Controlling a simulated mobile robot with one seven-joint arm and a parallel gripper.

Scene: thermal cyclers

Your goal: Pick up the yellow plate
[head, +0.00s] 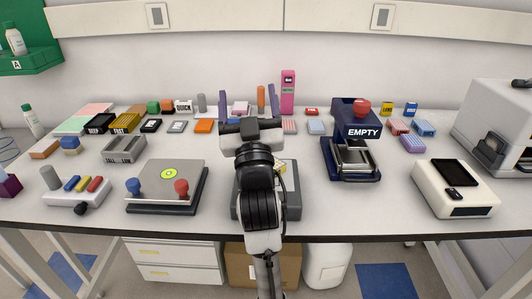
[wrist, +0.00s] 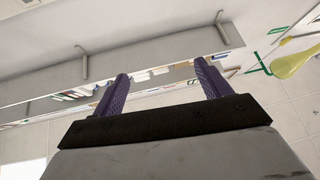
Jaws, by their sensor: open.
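No plate can be named with certainty as the yellow plate. A yellow block with dark lettering (head: 124,123) lies at the back left of the bench in the head view. A smaller yellow labelled block (head: 387,108) stands at the back right. My gripper (head: 248,97) is over the middle of the bench, its two purple fingers apart and pointing up and away, with nothing held between them. The wrist view also shows the gripper (wrist: 161,72) open and empty. My arm hides part of a grey device (head: 291,200) at the bench's front middle.
A navy device marked EMPTY (head: 356,130) stands right of my arm. A grey-topped device with blue and red knobs (head: 167,180) stands left. White machines (head: 455,190) fill the right end. A pink box (head: 288,92) stands at the back. Several small blocks line the back.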

